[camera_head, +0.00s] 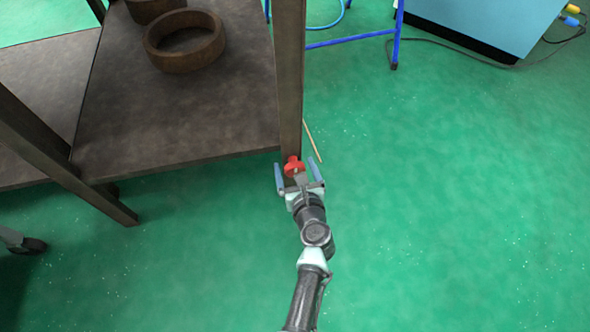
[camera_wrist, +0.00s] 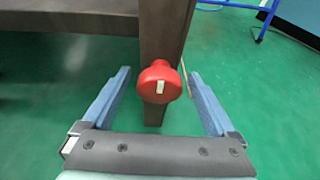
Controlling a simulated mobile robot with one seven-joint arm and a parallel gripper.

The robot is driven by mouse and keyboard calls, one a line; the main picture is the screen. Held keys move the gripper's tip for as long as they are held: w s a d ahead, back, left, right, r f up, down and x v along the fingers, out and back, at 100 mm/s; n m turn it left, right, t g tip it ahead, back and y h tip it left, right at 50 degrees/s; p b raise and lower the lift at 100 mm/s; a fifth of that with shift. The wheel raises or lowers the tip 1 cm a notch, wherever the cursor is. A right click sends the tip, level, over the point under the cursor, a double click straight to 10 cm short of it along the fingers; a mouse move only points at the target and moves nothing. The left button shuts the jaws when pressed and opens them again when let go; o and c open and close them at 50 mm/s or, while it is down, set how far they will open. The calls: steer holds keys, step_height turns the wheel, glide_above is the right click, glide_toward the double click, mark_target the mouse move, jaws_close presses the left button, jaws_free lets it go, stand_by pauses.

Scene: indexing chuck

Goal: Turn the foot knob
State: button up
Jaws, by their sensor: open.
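The foot knob (camera_head: 292,164) is red and sits low on the dark table leg (camera_head: 289,80) in the head view. In the wrist view the red knob (camera_wrist: 158,84) is round with a small pale mark on its face, in front of the dark leg (camera_wrist: 165,40). My gripper (camera_head: 299,177) is open, its two blue fingers spread wide. In the wrist view the gripper (camera_wrist: 158,92) has a finger on each side of the knob, with a gap on both sides. It does not appear to touch the knob.
A thin stick (camera_head: 313,142) lies on the floor right of the leg. A blue frame (camera_head: 396,35) stands at the back. The green floor at right is clear.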

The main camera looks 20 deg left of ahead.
steer(key=c, duration=1.3)
steer(key=shift+c, duration=0.2)
steer(key=shift+a, duration=0.1)
